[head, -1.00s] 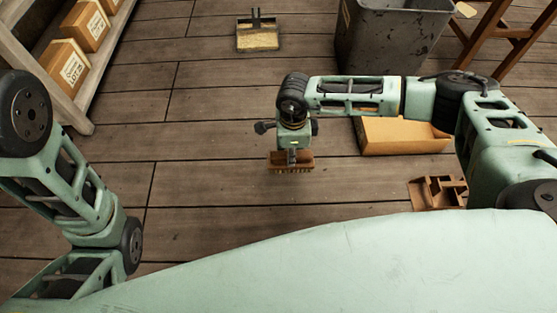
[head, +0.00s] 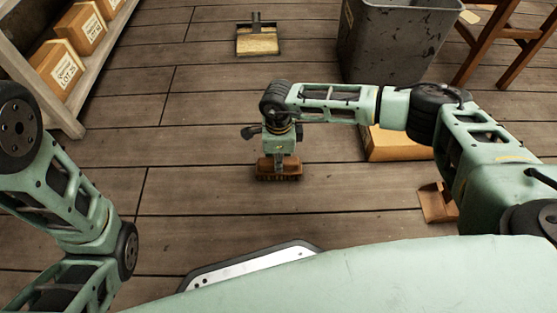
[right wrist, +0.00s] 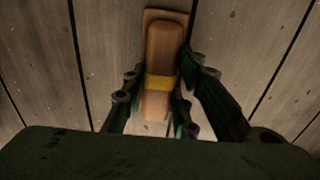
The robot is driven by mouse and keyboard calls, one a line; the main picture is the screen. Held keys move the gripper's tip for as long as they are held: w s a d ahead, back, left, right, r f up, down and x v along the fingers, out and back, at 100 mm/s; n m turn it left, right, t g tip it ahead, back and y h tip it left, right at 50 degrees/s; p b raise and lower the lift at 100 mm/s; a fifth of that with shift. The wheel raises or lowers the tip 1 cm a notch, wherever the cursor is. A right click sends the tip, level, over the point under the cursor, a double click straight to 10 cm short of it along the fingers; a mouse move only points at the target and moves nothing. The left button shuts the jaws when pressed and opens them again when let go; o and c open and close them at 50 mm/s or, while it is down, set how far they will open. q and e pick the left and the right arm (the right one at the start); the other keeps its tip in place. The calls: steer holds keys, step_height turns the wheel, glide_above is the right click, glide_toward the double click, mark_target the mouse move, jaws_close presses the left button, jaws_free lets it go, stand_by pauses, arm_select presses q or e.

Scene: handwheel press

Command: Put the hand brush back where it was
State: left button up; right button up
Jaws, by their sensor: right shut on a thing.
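The hand brush (head: 278,170) is brown with a wooden back and dark bristles, and hangs bristles-down below my right gripper (head: 280,153) in the head view. In the right wrist view the brush's wooden back with a yellow band (right wrist: 160,83) lies between the two fingers of my right gripper (right wrist: 160,95), which is shut on it. The brush is close above the plank floor or touching it; I cannot tell which. My left arm shows at the left of the head view, but its gripper is out of frame.
A dustpan (head: 257,41) with pale debris lies on the floor at the back. A dark bin (head: 390,45), a yellowish box (head: 400,147) and a brown wooden piece (head: 436,204) stand at right, partly behind my arm. A shelf with boxes (head: 58,70) is at left.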

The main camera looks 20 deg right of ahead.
steer(key=shift+f, duration=0.15)
steer(key=o, duration=1.1)
step_height(320, 180, up, 12)
steer(key=p, duration=0.7)
steer(key=shift+r, duration=0.2)
